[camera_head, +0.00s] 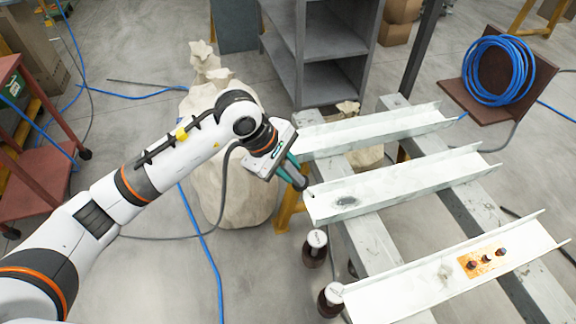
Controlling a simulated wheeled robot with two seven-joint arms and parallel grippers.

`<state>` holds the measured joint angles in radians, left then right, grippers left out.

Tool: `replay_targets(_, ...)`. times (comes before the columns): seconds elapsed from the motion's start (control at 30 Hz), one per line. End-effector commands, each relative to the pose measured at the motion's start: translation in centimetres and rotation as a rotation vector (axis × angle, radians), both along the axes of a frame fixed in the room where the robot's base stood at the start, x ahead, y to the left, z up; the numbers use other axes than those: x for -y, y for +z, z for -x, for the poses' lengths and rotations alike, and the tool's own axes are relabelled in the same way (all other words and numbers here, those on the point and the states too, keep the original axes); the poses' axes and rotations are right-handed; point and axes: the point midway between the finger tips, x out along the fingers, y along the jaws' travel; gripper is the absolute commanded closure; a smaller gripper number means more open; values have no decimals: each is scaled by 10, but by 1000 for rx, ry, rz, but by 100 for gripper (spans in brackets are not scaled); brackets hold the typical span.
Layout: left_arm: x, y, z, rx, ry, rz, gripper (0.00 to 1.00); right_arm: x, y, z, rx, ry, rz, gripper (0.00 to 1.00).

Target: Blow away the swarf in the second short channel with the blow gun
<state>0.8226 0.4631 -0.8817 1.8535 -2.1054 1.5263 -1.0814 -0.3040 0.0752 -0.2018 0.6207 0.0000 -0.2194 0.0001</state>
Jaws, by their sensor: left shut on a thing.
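My left gripper (292,173) comes in from the left and is shut on the blow gun, a small dark shape mostly hidden by the gripper. It is above the left end of the middle white channel (425,180). A dark grey patch of swarf (345,200) lies in that channel near its left end, right of and below the gripper. A back channel (385,127) and a front channel (395,297) lie roughly parallel to it. The front channel has a faint greyish patch (444,271). I cannot tell any swarf in the back channel. My right gripper is out of view.
The channels rest across grey beams (370,245). Two dark jars with pale lids (317,240) are by the channels' left ends. A rusty plate with dark bolts (484,262) sits in the front channel. A pale sack (225,185) stands behind my arm. A blue hose coil (497,70) hangs back right.

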Motion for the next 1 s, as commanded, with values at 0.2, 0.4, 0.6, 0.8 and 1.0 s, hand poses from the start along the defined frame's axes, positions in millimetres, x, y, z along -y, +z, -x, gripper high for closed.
replay_targets(0.2,10,-23,-3,-1,-2,1,98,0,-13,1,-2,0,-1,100)
replay_targets(0.4,18,-40,-6,0,-3,1,98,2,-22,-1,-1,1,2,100)
replay_targets(0.6,23,-53,-9,1,-4,0,98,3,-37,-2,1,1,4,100)
replay_targets(0.8,25,-55,-10,1,-3,0,98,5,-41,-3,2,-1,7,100)
replay_targets(1.0,25,-55,-10,1,-3,0,98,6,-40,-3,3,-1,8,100)
